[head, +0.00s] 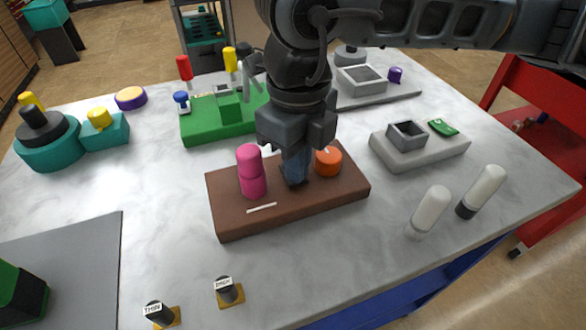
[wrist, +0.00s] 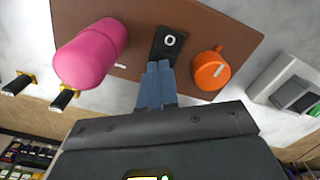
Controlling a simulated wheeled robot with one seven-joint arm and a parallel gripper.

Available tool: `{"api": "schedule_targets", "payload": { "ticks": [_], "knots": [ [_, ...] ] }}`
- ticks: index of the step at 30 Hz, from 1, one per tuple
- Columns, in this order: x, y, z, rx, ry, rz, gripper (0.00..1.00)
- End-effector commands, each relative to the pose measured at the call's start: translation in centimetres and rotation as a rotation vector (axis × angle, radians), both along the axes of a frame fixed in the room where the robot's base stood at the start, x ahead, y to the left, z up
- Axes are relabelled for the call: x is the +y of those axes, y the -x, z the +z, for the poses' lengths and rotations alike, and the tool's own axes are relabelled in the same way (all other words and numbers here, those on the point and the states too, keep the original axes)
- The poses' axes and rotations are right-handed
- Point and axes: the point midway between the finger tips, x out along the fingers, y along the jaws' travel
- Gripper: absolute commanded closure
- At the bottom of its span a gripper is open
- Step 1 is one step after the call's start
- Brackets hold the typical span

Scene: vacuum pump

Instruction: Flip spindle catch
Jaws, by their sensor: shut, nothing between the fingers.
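A brown board (head: 225,222) lies on the table. It carries a pink cylinder (head: 251,172) on the left, an orange knob (head: 328,160) with a white line on the right, and a small dark plate between them. In the wrist view the dark plate (wrist: 166,48) bears a white ring, just beyond my fingertips; I cannot tell which part is the spindle catch. My gripper (head: 295,180) points down, blue-grey fingers shut and empty, at the dark plate and mostly hiding it in the head view. Whether the fingertips touch it is unclear.
A green block fixture (head: 205,125) stands behind the board and a grey block (head: 425,150) to its right. Two white-topped cylinders (head: 430,210) stand front right. Two small labelled dark knobs (head: 228,291) sit in front.

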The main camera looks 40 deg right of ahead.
Motion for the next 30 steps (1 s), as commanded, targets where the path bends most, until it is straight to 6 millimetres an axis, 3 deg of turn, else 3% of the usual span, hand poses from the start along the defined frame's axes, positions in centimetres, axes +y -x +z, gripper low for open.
{"api": "schedule_targets", "payload": {
  "ticks": [17,30],
  "knots": [
    [0.0,0.0,-0.5,0.000,0.000,0.000,1.00],
    [0.0,0.0,2.4,-0.001,0.001,0.000,1.00]
  ]
}}
